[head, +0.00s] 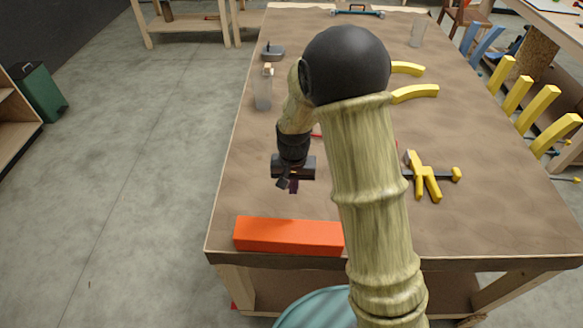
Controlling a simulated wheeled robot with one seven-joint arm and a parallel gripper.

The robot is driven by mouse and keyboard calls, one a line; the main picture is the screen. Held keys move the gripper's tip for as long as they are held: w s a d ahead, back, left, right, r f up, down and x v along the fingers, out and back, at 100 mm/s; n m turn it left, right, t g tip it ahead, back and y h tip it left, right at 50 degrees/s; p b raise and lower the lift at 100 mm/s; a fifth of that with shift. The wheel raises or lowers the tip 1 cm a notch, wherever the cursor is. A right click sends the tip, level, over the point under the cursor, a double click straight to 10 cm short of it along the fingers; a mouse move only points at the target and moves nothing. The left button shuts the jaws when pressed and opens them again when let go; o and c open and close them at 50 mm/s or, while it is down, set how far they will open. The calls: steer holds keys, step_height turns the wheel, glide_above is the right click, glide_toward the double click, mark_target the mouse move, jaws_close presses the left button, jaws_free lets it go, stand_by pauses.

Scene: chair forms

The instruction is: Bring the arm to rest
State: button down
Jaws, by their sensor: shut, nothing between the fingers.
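My arm reaches up from the bottom right over the workbench (235,180), bends at a black joint, and hangs down on the left side. My gripper (288,186) is shut and empty. It hangs over the left part of the bench, beyond an orange-red block (290,236) at the near edge. The fingertips are small and dark here, and their exact height above the bench is hard to tell. My arm hides part of the bench middle and the right end of the orange-red block.
A clear bottle (263,90) and a grey metal item (273,52) stand at the left edge. Yellow curved pieces (415,92) lie farther back. The left floor is open.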

steer(key=s+d+r+n+t, duration=0.1)
steer(key=s+d+r+t, duration=0.1)
steer(key=s+d+r, duration=0.8)
steer(key=s+d, duration=0.1)
steer(key=s, duration=0.3)
steer(key=shift+n+t, duration=0.3)
steer(key=shift+w, duration=0.1)
steer(key=shift+d, duration=0.1)
